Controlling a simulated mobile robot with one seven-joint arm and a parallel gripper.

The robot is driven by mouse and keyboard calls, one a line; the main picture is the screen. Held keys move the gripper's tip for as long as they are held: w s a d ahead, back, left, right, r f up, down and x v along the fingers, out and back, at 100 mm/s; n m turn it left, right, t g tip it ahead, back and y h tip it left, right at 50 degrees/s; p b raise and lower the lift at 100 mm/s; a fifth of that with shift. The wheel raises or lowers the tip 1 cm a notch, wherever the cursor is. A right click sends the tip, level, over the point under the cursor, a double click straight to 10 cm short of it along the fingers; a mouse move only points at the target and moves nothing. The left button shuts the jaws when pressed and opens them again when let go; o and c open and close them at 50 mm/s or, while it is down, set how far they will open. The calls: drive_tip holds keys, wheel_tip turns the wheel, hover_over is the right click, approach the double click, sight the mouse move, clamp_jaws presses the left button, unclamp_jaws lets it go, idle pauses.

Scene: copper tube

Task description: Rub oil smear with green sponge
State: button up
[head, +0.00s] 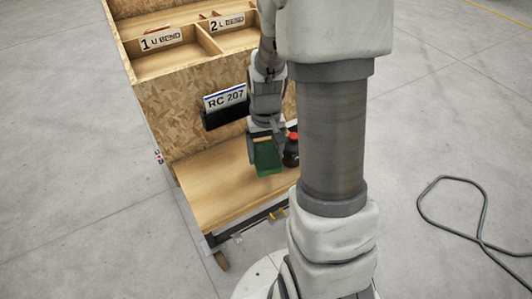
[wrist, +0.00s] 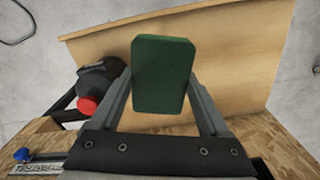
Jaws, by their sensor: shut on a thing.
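The green sponge (head: 267,158) is held in my gripper (head: 265,140) over the wooden bench top (head: 215,185). In the wrist view the sponge (wrist: 162,75) stands between the two fingers of my gripper (wrist: 160,100), which are shut on it. I cannot tell whether the sponge touches the bench top. No oil smear can be made out in either view; the sponge and arm cover part of the surface.
A dark bottle with a red cap (head: 292,150) stands just right of the sponge; it also shows in the wrist view (wrist: 95,85). A chipboard back with a sign reading RC 207 (head: 226,98) rises behind. Labelled bins (head: 165,60) are above. The bench's left part is clear.

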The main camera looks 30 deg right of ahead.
drive_tip(key=shift+r+p, duration=1.15)
drive_tip(key=shift+r, duration=0.35)
